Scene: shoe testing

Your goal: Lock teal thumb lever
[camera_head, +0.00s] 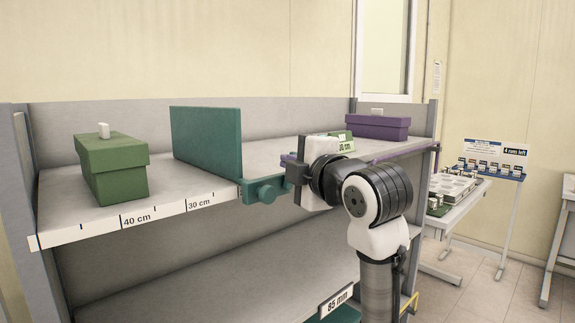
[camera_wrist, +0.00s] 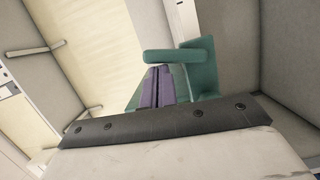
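A teal upright divider (camera_head: 207,140) stands across the upper shelf. A teal clamp (camera_head: 262,187) with a rounded knob-like end sits at the shelf's front edge below it. My gripper (camera_head: 286,168) is just right of this clamp, pointing left towards it. In the wrist view, two narrow purple fingers (camera_wrist: 157,88) lie side by side with almost no gap, seemingly shut with nothing between them. A teal bar (camera_wrist: 172,56), apparently the thumb lever, crosses just beyond their tips, and a teal block (camera_wrist: 204,68) is at its right. Whether the fingers touch the teal part cannot be told.
A green box (camera_head: 112,168) with a white tab stands left on the shelf, and a purple box (camera_head: 377,127) stands right. A ruler strip (camera_head: 160,214) runs along the shelf's front edge. A lower shelf (camera_head: 220,285) lies below. A side table (camera_head: 455,205) stands at the right.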

